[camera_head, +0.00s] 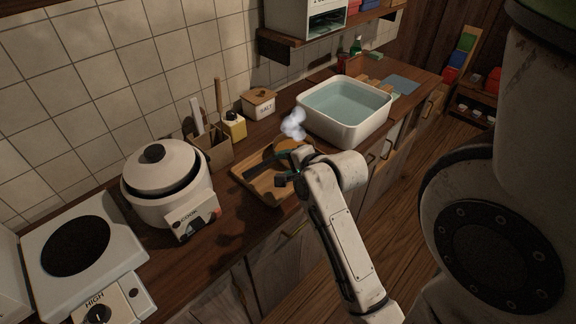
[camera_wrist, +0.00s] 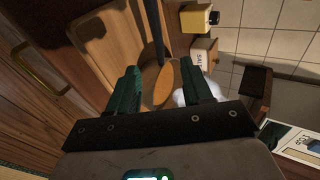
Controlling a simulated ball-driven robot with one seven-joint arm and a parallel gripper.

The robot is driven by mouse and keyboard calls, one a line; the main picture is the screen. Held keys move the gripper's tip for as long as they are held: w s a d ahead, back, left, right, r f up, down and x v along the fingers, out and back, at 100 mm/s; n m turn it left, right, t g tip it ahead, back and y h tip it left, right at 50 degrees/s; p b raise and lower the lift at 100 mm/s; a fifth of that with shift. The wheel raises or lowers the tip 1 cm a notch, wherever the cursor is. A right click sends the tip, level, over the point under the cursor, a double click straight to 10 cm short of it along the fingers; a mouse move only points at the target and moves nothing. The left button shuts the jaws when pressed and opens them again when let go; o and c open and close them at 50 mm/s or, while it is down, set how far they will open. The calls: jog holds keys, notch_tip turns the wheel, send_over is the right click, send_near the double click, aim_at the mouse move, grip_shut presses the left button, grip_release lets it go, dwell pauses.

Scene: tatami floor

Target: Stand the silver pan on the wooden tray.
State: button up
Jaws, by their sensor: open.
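A round pan (camera_head: 289,145) with brownish orange inside shows behind my gripper. Its long dark handle reaches left over the wooden tray (camera_head: 241,171). In the wrist view the pan (camera_wrist: 163,86) shows between and beyond my fingers, its handle (camera_wrist: 154,25) running up the picture. The tray (camera_wrist: 93,30) shows to the left of it there. My gripper (camera_head: 281,167) is open, its fingers above the tray and near the pan; it also shows in the wrist view (camera_wrist: 160,75). My gripper hides part of the pan, so I cannot tell whether its base rests on the tray.
White puffs (camera_head: 293,124) hang above the pan. A water-filled basin (camera_head: 347,128) stands to the right. A salt box (camera_head: 258,104), a yellow bottle (camera_head: 233,127) and a utensil holder (camera_head: 212,150) line the wall. A rice cooker (camera_head: 160,185) and hot plate (camera_head: 78,246) are left.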

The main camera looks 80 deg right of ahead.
jog(key=w+a+f+n+y, duration=0.1)
jog(key=a+n, duration=0.1)
jog(key=a, duration=0.1)
jog(key=a+f+n+y, duration=0.1)
jog(key=a+f+n, duration=0.1)
jog(key=w+a+f+n+g+y, duration=0.1)
jog(key=a+n, duration=0.1)
jog(key=a, duration=0.1)
jog(key=shift+w+a+f, duration=0.3)
jog(key=s+a+f+n+g+y, duration=0.1)
jog(key=s+a+f+n+g, duration=0.2)
jog(key=a+n, duration=0.6)
jog(key=s+a+f+n+g+y, duration=0.2)
jog(key=a+f+n, duration=0.3)
jog(key=a+n, duration=0.4)
jog(key=shift+s+f+n+g+y, duration=0.3)
jog(key=shift+s+n+g, duration=0.3)
jog(key=shift+s+g, duration=0.3)
jog(key=shift+w, duration=0.1)
